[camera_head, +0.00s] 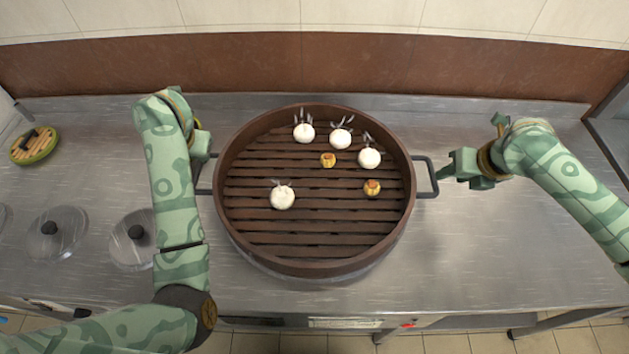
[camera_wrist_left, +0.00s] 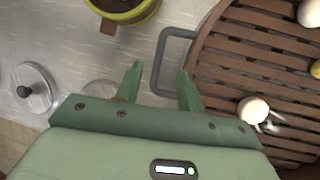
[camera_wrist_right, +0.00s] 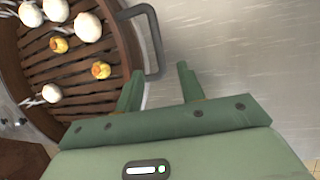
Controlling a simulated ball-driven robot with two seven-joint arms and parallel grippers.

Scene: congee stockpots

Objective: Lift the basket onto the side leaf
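The basket (camera_head: 318,268) is a round brown slatted steamer on the metal counter. Its right handle (camera_head: 433,176) and left handle (camera_head: 204,191) are grey loops. My right gripper (camera_head: 447,172) is open just outside the right handle. In the right wrist view the loop (camera_wrist_right: 156,45) lies ahead, in line with the gap between the fingers (camera_wrist_right: 159,72). My left gripper is mostly hidden behind its arm in the head view. In the left wrist view its open fingers (camera_wrist_left: 158,70) point toward the left loop (camera_wrist_left: 163,60). I cannot tell which surface is the side leaf.
A yellow-green pot (camera_wrist_left: 125,14) stands near the left handle. The right counter (camera_head: 480,240) is clear.

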